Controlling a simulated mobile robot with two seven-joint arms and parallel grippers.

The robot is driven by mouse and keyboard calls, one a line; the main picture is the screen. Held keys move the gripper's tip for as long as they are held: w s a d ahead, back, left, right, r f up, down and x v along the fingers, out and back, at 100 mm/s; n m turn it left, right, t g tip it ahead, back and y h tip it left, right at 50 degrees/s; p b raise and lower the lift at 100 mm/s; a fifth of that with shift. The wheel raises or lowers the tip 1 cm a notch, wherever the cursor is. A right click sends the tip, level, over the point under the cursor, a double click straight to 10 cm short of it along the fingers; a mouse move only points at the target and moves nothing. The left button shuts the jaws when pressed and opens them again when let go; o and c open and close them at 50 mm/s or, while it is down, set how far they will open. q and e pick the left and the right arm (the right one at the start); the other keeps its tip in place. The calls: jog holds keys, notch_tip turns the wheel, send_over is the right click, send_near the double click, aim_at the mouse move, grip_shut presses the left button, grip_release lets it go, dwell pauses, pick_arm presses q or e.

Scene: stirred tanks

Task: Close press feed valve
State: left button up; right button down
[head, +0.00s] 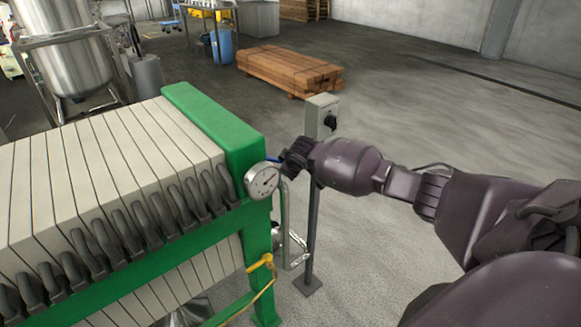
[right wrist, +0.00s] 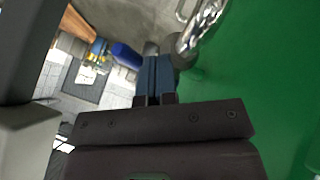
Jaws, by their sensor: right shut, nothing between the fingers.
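In the head view a small blue handle (head: 273,160) shows between the pressure gauge and my right gripper; I take it for the feed valve's lever. The valve body is hidden behind the green press end, the gauge and my gripper. My right gripper (head: 290,161) is shut and empty, at or very close to the blue handle; contact cannot be told. In the right wrist view its closed fingers (right wrist: 155,80) point toward a grey rounded fitting (right wrist: 172,48). A dark blue shape (right wrist: 126,55) shows left of the fingertips. My left gripper is out of view.
The filter press's green frame (head: 215,125) and round gauge (head: 262,180) are close beside the gripper. A grey switch box (head: 320,112) on a post stands just behind my right wrist. A yellow handle (head: 261,263) is lower down. Lumber (head: 290,70) lies behind; the right floor is clear.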

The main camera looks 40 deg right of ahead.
dwell(0.3)
jog(key=shift+w+d, duration=0.35)
jog(key=shift+d, duration=0.35)
jog(key=shift+w+d, duration=0.35)
jog(key=shift+d, duration=0.3)
jog(key=shift+w+d, duration=0.3)
jog(key=shift+d, duration=0.1)
